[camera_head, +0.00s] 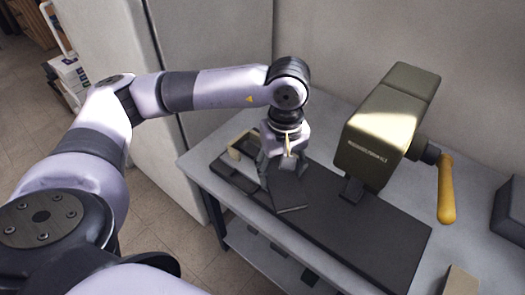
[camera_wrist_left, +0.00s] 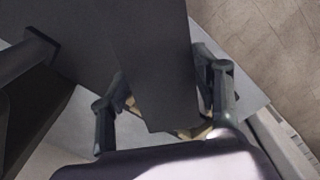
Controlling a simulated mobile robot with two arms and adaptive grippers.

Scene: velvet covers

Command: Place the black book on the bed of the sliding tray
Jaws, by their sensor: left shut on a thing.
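The black book (camera_wrist_left: 150,55) shows in the left wrist view as a dark flat panel between the fingers of my left gripper (camera_wrist_left: 165,108). In the head view my left gripper (camera_head: 279,172) points down and is shut on the book (camera_head: 288,193), which is tilted over the machine's long dark base. Whether the book touches the base I cannot tell. The sliding tray is hard to separate from the dark base; a low dark plate (camera_head: 232,176) shows at its left end, partly behind the gripper. My right gripper is not in view.
The olive press head (camera_head: 385,130) with a yellow handle (camera_head: 446,190) stands right of my gripper, on the long dark base (camera_head: 350,235). A small beige piece (camera_head: 240,147) is behind the gripper. A dark box (camera_head: 510,210) stands at the right of the grey table (camera_head: 325,120).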

